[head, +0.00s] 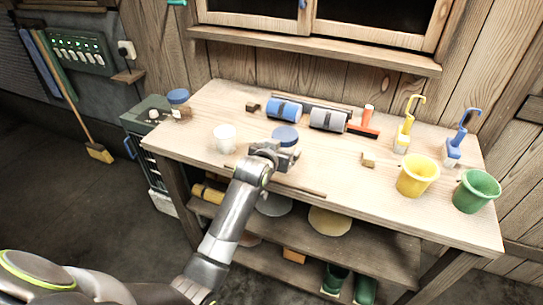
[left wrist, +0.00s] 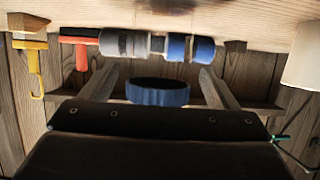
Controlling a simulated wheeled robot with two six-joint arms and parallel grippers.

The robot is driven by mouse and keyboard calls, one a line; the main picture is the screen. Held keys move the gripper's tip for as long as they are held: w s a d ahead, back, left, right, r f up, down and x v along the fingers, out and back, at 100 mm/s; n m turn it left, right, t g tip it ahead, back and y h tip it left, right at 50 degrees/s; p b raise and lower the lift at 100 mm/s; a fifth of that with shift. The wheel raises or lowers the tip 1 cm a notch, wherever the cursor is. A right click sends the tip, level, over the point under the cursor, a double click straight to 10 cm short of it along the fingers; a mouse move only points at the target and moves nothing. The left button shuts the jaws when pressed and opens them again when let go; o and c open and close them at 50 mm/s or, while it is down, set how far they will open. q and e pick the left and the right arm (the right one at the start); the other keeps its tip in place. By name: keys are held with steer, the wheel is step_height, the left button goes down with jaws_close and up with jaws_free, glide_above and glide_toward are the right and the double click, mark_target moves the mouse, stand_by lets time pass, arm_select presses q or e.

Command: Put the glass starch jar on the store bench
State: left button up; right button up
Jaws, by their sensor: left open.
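A jar with a blue lid (head: 285,133) stands on the wooden bench (head: 330,165) near its front edge; its body is mostly hidden behind my left gripper (head: 276,155). In the left wrist view its blue lid (left wrist: 158,92) shows between my two spread fingers. The left gripper is open, and I cannot tell whether a finger touches the jar. I cannot tell from the pictures which one holds starch. My right gripper is not in view.
A white cup (head: 224,138) stands left of the gripper. Blue (head: 284,109) and grey (head: 328,119) rollers lie behind it. Yellow (head: 417,175) and green (head: 477,191) buckets stand at the right. A thin stick lies along the front edge. A lower shelf (head: 365,245) is below.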

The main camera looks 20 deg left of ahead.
arm_select(q)
steer(key=v, duration=0.8)
steer(key=s+a+f+g, duration=0.25)
steer(key=s+f, duration=0.35)
steer(key=f, duration=0.6)
steer(key=s+a+f+g+y, duration=0.1)
steer(key=s+a+f, duration=0.3)
steer(key=f, duration=0.9)
steer(key=s+a+f+g, duration=0.1)
steer(key=s+f+g, duration=0.1)
steer(key=s+f, duration=0.75)
steer(key=s+a+f+g, duration=0.1)
steer(key=s+f+g, duration=0.1)
steer(key=s+f, duration=0.5)
steer(key=s+f+g, duration=0.2)
steer(key=s+f, duration=0.4)
steer(key=s, duration=0.7)
steer(key=s+a+f+n+g, duration=0.1)
steer(key=s+f+g, duration=0.2)
steer(key=s+f, duration=0.4)
steer(key=s, duration=0.4)
steer(key=shift+a+f, duration=0.35)
